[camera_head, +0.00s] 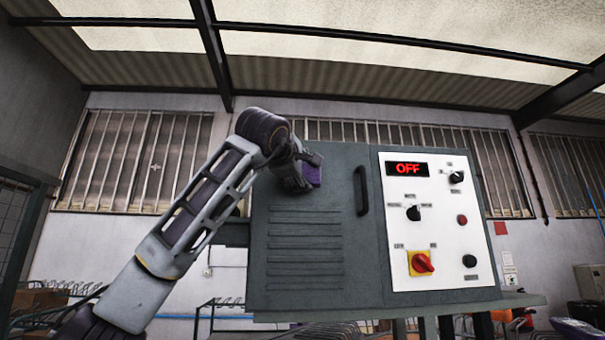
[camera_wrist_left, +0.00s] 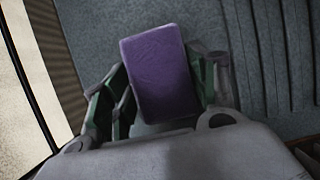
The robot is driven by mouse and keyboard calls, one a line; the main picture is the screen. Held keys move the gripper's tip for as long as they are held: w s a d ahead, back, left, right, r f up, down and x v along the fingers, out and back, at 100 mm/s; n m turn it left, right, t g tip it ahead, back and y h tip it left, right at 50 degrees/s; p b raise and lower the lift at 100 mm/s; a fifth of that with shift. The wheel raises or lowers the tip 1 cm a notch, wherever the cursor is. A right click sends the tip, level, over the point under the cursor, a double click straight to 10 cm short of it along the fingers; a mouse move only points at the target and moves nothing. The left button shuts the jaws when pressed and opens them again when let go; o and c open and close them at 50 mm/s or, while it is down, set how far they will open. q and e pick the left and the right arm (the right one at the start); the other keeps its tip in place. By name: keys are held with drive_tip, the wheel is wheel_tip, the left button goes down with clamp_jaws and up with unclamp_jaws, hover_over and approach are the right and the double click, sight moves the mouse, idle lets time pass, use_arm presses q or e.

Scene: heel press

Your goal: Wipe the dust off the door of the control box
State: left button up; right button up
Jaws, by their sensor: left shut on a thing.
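The control box door (camera_head: 312,245) is a grey-green panel with louvre slots and a dark vertical handle (camera_head: 362,190) at its right edge. My left gripper (camera_head: 305,180) is at the upper part of the door. In the left wrist view my left gripper (camera_wrist_left: 160,95) is shut on a purple sponge-like block (camera_wrist_left: 160,70), which is at the door's surface; whether it touches cannot be told. The block also shows as a purple edge in the head view (camera_head: 314,172). No distinct dust patch can be made out. My right gripper is not in view.
A white control panel (camera_head: 440,260) right of the door has a red OFF display (camera_head: 408,168), knobs, buttons and a red-yellow switch (camera_head: 421,263). Racks and boxes stand behind at lower left.

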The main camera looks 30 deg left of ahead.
use_arm(q)
drive_tip(key=shift+s+a, duration=0.5)
drive_tip(key=shift+a, duration=0.35)
drive_tip(key=shift+s+a, duration=0.45)
drive_tip(key=shift+a, duration=0.35)
drive_tip(key=shift+a, duration=0.1)
drive_tip(key=shift+s+a, duration=0.5)
drive_tip(key=shift+a, duration=0.25)
drive_tip(key=shift+s+a, duration=0.5)
drive_tip(key=shift+a, duration=0.25)
drive_tip(key=shift+w+d, duration=0.1)
drive_tip(key=shift+w+d+p, duration=0.2)
drive_tip(key=shift+w+d, duration=0.3)
drive_tip(key=shift+d, duration=0.3)
drive_tip(key=shift+w+d+p, duration=0.15)
drive_tip(key=shift+w+d, duration=0.3)
drive_tip(key=shift+d, duration=0.3)
drive_tip(key=shift+w+d, duration=0.1)
drive_tip(key=shift+d, duration=0.05)
drive_tip(key=shift+w+d, duration=0.45)
drive_tip(key=shift+d, duration=0.3)
drive_tip(key=shift+w+d, duration=0.45)
drive_tip(key=shift+d, duration=0.25)
drive_tip(key=shift+d, duration=0.15)
